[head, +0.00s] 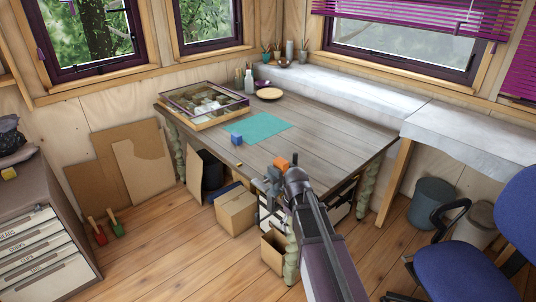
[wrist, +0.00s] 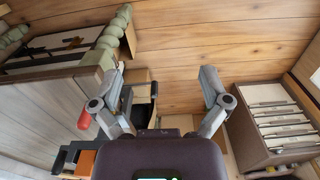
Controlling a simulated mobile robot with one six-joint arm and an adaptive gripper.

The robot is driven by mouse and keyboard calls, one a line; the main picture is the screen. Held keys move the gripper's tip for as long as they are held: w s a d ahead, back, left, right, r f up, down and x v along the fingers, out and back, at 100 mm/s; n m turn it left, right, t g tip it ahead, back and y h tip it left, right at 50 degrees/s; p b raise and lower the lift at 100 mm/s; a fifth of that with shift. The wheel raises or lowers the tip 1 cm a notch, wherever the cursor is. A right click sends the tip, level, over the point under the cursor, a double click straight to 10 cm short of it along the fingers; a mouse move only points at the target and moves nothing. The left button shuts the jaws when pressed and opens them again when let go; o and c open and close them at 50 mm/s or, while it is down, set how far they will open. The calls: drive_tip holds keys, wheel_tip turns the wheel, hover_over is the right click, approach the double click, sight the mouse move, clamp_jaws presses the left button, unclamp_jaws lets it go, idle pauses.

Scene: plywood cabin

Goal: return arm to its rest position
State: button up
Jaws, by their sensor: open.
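My arm reaches from the lower right over the front edge of the wooden table (head: 330,125) in the head view. My gripper (head: 272,184) is at its far end, near the table's front edge. In the wrist view my gripper (wrist: 163,80) is open, its two fingers wide apart with nothing between them. Wooden floor shows beyond the fingers.
Cardboard boxes (head: 236,211) stand below. A drawer cabinet (head: 45,245) is left, a blue chair (head: 480,255) right. Floor at front left is clear.

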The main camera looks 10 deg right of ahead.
drive_tip(key=s+m, duration=0.6)
drive_tip(key=s, duration=0.4)
drive_tip(key=shift+d, duration=0.45)
